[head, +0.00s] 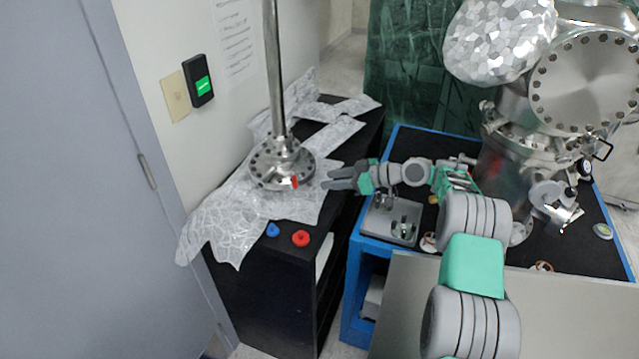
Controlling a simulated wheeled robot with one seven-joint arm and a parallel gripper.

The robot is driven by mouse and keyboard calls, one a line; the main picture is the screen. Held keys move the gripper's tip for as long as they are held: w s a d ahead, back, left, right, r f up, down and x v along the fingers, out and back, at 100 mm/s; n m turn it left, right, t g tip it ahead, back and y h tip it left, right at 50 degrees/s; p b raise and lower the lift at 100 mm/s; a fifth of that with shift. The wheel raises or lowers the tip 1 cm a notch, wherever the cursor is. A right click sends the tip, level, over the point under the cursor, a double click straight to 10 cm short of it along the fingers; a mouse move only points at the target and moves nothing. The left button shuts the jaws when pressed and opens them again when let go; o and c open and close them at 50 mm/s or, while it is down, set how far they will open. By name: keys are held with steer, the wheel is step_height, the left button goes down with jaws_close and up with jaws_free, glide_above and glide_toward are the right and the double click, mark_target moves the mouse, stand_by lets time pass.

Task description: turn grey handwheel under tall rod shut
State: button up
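The tall rod (273,70) stands upright on a round bolted metal flange (270,168) on the left cabinet. A small red part (295,182) shows at the flange's right front edge. I cannot make out a grey handwheel under the rod. A pale grey round part (546,192) shows on the metal chamber at the right; I cannot tell if it is a handwheel. My gripper (325,180) points left, to the right of the flange and apart from it. Its two dark fingers look slightly parted, with nothing seen between them.
Crinkled foil (222,217) covers much of the black cabinet (262,290). A blue knob (272,230) and a red knob (301,238) lie near its front edge. The metal chamber (505,160) stands on the blue-edged bench (352,247). A wall is close at left.

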mark_target(313, 182)
steer(key=shift+s+d+r, duration=0.2)
steer(key=shift+s+d, duration=0.05)
steer(key=shift+d, duration=0.25)
steer(key=shift+o, duration=1.3)
steer(key=b, duration=0.1)
steer(key=f+b, duration=0.1)
steer(key=b, duration=0.1)
steer(key=shift+d+f, duration=0.1)
steer(key=shift+d, duration=0.15)
steer(key=shift+d+b, duration=0.2)
steer(key=shift+b, duration=0.9)
steer(key=shift+r, duration=0.3)
steer(key=x, duration=0.2)
steer(key=p+x, duration=0.1)
steer(key=x, duration=0.4)
steer(key=shift+w+a+r, duration=0.1)
steer(key=shift+a+r, duration=0.15)
steer(key=shift+a, duration=0.05)
jaws_close()
